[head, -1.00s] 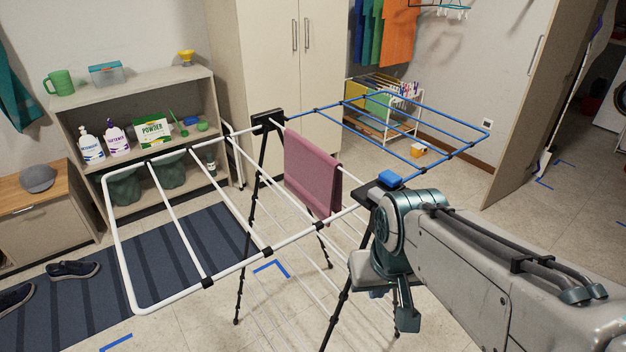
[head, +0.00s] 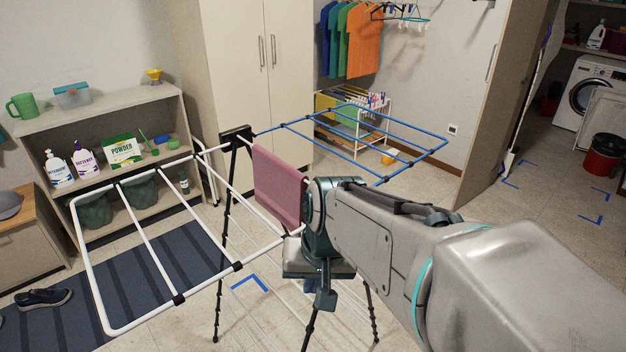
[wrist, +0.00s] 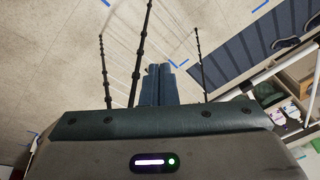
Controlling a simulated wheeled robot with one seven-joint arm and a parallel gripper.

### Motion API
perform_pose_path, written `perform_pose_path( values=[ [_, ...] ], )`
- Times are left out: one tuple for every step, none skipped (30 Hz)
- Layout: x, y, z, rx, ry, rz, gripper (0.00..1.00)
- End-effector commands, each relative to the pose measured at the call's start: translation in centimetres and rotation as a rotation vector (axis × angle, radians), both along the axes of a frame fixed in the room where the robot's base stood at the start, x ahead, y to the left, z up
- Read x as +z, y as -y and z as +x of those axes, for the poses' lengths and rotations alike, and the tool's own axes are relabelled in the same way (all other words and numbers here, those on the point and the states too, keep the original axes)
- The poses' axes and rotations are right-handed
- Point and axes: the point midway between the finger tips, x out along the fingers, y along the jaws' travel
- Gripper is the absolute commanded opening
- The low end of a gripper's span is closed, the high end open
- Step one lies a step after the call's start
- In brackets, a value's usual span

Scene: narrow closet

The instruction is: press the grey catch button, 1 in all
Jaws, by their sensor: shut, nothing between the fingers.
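The drying rack (head: 212,286) stands open, with a white wing on the left, a blue wing (head: 413,161) on the right and black legs. A pink towel (head: 278,188) hangs over its rails. I cannot make out the grey catch button in either view; my arm hides the near hub of the rack in the head view. My gripper is mostly hidden below my wrist in the head view. In the wrist view its blue fingers (wrist: 158,85) are together and empty, pointing down past the rack's legs toward the floor.
A shelf (head: 100,112) with bottles and boxes stands at the left, beside a tall cabinet (head: 250,60). A small white rack (head: 362,135) stands behind the blue wing. Open floor (head: 545,240) lies at the right, toward a red bin (head: 603,158) and washing machine (head: 585,95).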

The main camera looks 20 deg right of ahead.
Motion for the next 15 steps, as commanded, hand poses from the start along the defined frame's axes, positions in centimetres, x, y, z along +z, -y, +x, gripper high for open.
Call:
perform_pose_path(
  values=[
    [1.9, 0.6, 1.2, -0.111, -0.011, 0.058, 0.00],
    [2.5, 0.8, 1.9, -0.177, -0.016, 0.098, 0.00],
    [3.5, 1.2, 3.0, -0.271, -0.021, 0.155, 0.00],
    [4.2, 1.6, 3.8, -0.341, -0.025, 0.197, 0.00],
    [4.8, 2.0, 4.6, -0.409, -0.027, 0.241, 0.00],
    [5.7, 2.6, 5.7, -0.501, -0.030, 0.300, 0.00],
    [6.4, 3.2, 6.5, -0.570, -0.033, 0.345, 0.00],
    [7.1, 3.8, 7.3, -0.636, -0.033, 0.390, 0.00],
    [8.0, 4.7, 8.4, -0.726, -0.034, 0.452, 0.00],
    [8.6, 5.5, 9.2, -0.789, -0.034, 0.497, 0.00],
    [9.3, 6.2, 10.0, -0.850, -0.033, 0.542, 0.00],
    [10.1, 7.3, 11.0, -0.928, -0.032, 0.603, 0.00],
    [10.7, 8.1, 11.6, -0.982, -0.028, 0.644, 0.00],
    [11.2, 8.9, 12.2, -1.032, -0.027, 0.685, 0.00],
    [11.9, 10.0, 12.9, -1.094, -0.023, 0.736, 0.00]
  ],
)
